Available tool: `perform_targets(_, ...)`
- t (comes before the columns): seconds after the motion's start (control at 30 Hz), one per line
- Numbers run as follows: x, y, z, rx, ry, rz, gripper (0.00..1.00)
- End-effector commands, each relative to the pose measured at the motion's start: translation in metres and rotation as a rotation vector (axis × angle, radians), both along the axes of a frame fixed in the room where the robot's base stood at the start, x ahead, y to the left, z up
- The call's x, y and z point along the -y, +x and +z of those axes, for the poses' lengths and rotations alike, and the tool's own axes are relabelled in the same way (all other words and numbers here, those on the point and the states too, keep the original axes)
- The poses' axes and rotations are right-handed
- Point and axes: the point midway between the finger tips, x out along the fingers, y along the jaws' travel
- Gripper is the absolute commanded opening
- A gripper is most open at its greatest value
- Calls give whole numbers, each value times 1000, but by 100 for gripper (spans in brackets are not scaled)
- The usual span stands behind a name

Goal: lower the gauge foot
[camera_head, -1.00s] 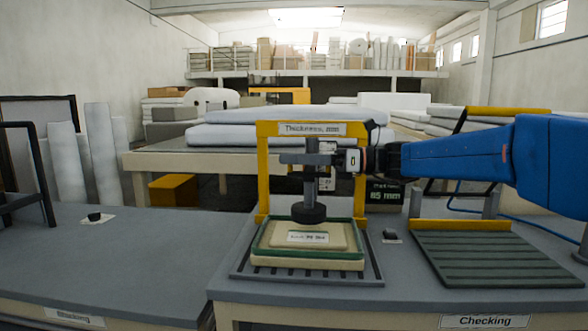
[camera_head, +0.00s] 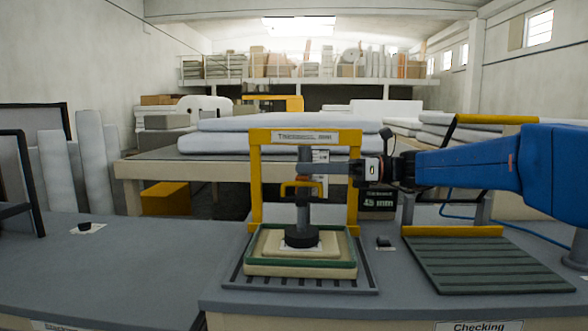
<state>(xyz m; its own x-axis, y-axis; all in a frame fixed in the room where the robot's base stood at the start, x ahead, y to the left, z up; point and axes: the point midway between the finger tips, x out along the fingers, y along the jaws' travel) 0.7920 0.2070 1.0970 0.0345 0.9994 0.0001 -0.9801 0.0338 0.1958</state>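The gauge foot (camera_head: 301,236) is a black disc under a grey stem. It is down at the top of the layered pad (camera_head: 268,243) in the green frame, and seems to touch it. My gripper (camera_head: 306,168) reaches in from the right, level with the upper stem and just above the handle. Its fingers are seen edge-on, so their gap and any contact with the stem are unclear. The yellow gauge frame (camera_head: 255,185) is labelled for thickness. The dark display (camera_head: 378,198) seems to read 45 mm.
The pad sits on a slatted grey tray (camera_head: 368,281). A small black button (camera_head: 384,242) is right of it. A ribbed dark rack (camera_head: 480,262) lies at right. The left bench (camera_head: 130,270) is mostly clear. Wadding rolls (camera_head: 90,160) stand at left.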

Motion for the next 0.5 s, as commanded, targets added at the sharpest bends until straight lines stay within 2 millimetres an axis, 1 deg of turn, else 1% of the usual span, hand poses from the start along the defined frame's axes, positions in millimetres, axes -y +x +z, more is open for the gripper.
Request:
perform_targets(0.03,10,1,0,0,0,-3,29)
perform_targets(0.1,21,0,0,0,0,-3,29)
perform_targets(0.5,86,-2,0,0,0,-3,29)
